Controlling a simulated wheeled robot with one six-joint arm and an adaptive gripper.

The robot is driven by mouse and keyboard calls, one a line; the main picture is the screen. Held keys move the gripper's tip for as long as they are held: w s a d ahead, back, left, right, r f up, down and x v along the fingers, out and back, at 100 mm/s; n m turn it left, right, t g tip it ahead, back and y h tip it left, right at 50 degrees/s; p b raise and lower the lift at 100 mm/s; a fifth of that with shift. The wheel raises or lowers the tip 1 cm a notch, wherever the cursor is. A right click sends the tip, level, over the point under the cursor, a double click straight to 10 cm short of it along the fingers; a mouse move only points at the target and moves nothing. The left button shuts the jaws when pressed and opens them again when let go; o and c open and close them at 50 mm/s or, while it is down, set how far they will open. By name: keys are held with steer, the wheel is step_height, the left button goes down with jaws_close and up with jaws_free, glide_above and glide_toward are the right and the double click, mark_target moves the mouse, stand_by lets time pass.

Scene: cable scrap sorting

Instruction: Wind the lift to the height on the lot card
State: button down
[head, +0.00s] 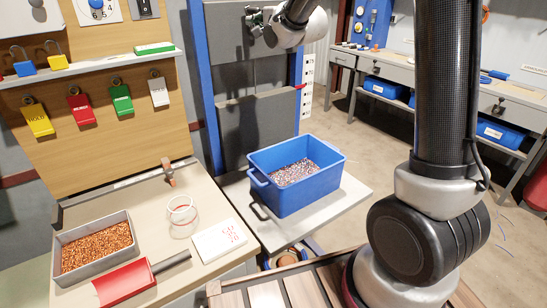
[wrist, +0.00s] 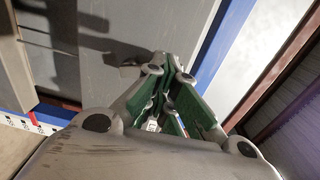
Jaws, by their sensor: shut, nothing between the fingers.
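The lift has blue posts (head: 205,85) and grey panels (head: 262,125). Its pale platform (head: 345,200) bears a blue crate (head: 290,198) of small mixed scrap. A white height scale (head: 307,85) with a red pointer stands at the lift's right; the pointer is near its middle, and the figures are too small to read surely. A white card with red marks (head: 219,241), perhaps the lot card, lies on the bench. My gripper (head: 254,20) is up in front of the upper grey panel, shut and empty. Its green-padded fingers (wrist: 172,65) show in the wrist view.
The wooden bench holds a grey tray of copper granules (head: 97,248), a red scoop (head: 125,284) and a clear jar (head: 182,212).

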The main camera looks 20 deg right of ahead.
steer(key=shift+a+r+t, duration=0.15)
steer(key=shift+r, duration=0.5)
steer(key=shift+a+r+t, duration=0.1)
steer(key=shift+r+t, duration=0.05)
steer(key=shift+r, duration=0.45)
steer(key=shift+s+a+f, duration=0.1)
steer(key=shift+a+f, duration=0.1)
steer(key=shift+a, duration=0.25)
steer(key=v, duration=0.8)
steer(key=shift+f, duration=0.2)
steer(key=shift+s+d, duration=0.1)
steer(key=shift+d, duration=0.05)
